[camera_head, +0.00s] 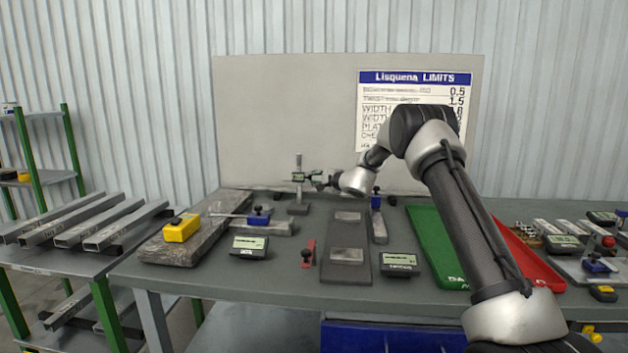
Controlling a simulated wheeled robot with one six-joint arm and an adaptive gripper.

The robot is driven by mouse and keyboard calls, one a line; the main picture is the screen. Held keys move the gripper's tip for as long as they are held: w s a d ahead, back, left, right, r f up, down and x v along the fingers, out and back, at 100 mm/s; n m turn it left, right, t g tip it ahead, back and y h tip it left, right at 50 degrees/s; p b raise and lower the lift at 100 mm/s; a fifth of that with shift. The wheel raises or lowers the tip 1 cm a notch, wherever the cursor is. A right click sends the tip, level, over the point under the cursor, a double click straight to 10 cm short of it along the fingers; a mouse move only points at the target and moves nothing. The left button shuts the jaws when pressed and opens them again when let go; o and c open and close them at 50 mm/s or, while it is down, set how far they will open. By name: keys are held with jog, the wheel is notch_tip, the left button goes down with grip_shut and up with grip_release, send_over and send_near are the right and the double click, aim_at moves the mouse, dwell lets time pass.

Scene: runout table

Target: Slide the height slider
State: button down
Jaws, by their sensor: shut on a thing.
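A height gauge stands upright at the back of the table, with a thin metal column (298,163) on a grey base (298,209). Its height slider (299,177), a small block with a greenish display, sits partway up the column. My gripper (312,178) reaches in from the right at the slider's height and is shut on the slider's right side. The fingertips are small in this view, so the exact contact is hard to make out.
A dark plate with two metal pads (346,276) lies in front of the gauge. A granite slab (165,250) with a yellow block (181,228) is at left. Digital readouts (249,247) (400,264) stand in front. A green tray (432,245) and red tray (530,262) lie at right.

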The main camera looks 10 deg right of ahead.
notch_tip(320, 180, down, 5)
jog(key=shift+r, duration=0.1)
jog(key=c, duration=1.3)
grip_release()
jog(key=v, duration=1.2)
